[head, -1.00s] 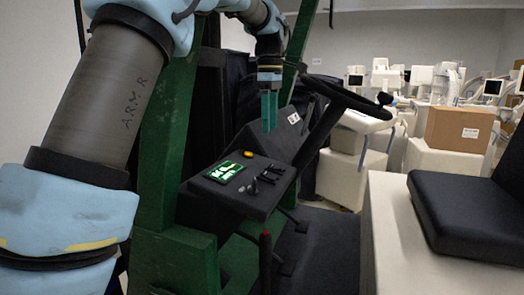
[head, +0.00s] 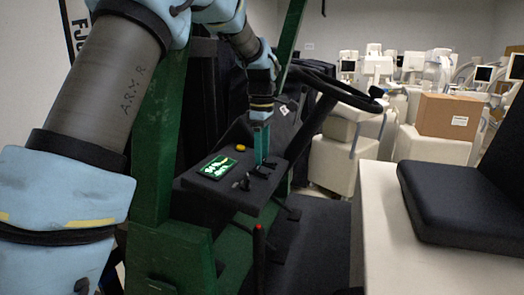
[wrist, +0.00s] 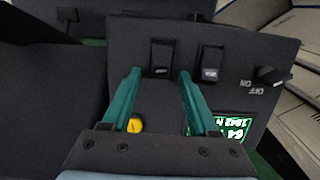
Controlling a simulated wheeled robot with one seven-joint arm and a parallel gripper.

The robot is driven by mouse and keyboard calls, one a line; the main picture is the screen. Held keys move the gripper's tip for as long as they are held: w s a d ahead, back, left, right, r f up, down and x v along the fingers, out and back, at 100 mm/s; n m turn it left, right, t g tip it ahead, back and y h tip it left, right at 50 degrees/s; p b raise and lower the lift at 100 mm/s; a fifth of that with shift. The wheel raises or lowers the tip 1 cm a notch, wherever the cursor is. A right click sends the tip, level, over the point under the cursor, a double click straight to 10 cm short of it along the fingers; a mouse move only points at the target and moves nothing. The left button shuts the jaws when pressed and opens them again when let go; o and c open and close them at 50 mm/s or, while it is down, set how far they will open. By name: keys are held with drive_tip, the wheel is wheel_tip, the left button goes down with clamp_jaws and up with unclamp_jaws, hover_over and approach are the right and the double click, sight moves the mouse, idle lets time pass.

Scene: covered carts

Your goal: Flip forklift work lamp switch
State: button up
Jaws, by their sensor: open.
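The forklift's dark control panel (head: 212,195) carries two black rocker switches. One rocker switch (wrist: 162,57) lies just beyond and between my fingertips in the wrist view. The second rocker switch (wrist: 211,63) is to its right, past the right finger. A rotary knob (wrist: 272,76) marked OFF and ON sits farther right. Which one works the lamp I cannot tell; the rocker markings are too small to read. My gripper (wrist: 160,72) is open and empty, teal fingers pointing at the panel. In the head view my gripper (head: 261,147) is low over the switch row, hiding part of it.
A yellow button (wrist: 135,125) shows between my fingers, and a lit green display (wrist: 231,126) is partly behind the right finger. The steering wheel (head: 335,83) is close behind my gripper. A green post (head: 160,140) stands at left; a black seat (head: 455,205) is at right.

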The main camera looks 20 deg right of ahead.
drive_tip(key=shift+c, duration=0.2)
clamp_jaws()
idle(0.5)
drive_tip(key=shift+s+d+t+y, duration=0.35)
drive_tip(key=shift+t+y, duration=0.45)
drive_tip(key=shift+y, duration=0.1)
drive_tip(key=shift+d+r+t+y+b, duration=0.1)
drive_tip(key=shift+t+y+b, duration=0.3)
drive_tip(key=shift+b, duration=0.1)
drive_tip(key=shift+r, duration=0.1)
